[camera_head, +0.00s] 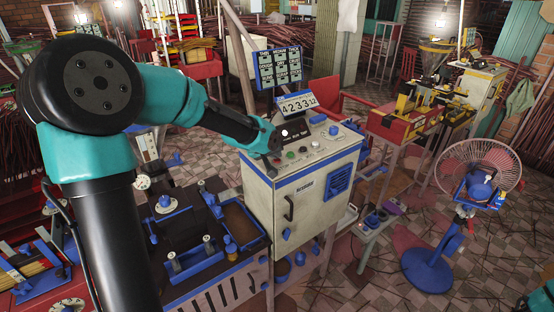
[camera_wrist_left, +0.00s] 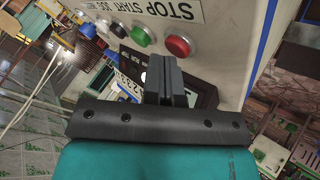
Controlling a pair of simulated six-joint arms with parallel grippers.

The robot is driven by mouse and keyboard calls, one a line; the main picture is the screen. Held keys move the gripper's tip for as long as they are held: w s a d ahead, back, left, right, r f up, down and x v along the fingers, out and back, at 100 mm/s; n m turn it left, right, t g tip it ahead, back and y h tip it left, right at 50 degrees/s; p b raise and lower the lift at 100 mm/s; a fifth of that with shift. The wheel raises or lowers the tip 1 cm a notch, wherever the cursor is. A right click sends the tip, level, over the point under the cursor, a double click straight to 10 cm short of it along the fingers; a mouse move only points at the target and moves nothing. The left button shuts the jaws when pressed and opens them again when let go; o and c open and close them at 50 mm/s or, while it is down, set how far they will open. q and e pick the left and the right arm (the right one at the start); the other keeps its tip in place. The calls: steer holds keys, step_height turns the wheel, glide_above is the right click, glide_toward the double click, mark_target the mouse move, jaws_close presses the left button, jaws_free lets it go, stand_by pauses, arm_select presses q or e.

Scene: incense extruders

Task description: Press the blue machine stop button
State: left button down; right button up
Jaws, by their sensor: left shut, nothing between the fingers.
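The blue machine's control box (camera_head: 300,205) is cream with blue trim and stands in the middle of the head view. Its sloped panel has a green button (camera_head: 290,154) and other small controls. The wrist view shows the red stop button (camera_wrist_left: 178,46) by the STOP label, beside the green button (camera_wrist_left: 142,37). My left gripper (camera_head: 272,148) is over the left part of the panel, pointing at it. In the wrist view its fingers (camera_wrist_left: 166,65) are shut and empty, close to the red button. I cannot tell whether they touch it. In the head view the gripper partly hides this area.
A numeric display (camera_head: 296,104) and a blue sign board (camera_head: 278,67) rise behind the panel. A blue-edged work table (camera_head: 222,280) with fittings adjoins the box at left.

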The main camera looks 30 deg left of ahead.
stand_by(0.6)
arm_select(q)
steer(key=shift+r, duration=0.8)
steer(key=shift+r, duration=2.55)
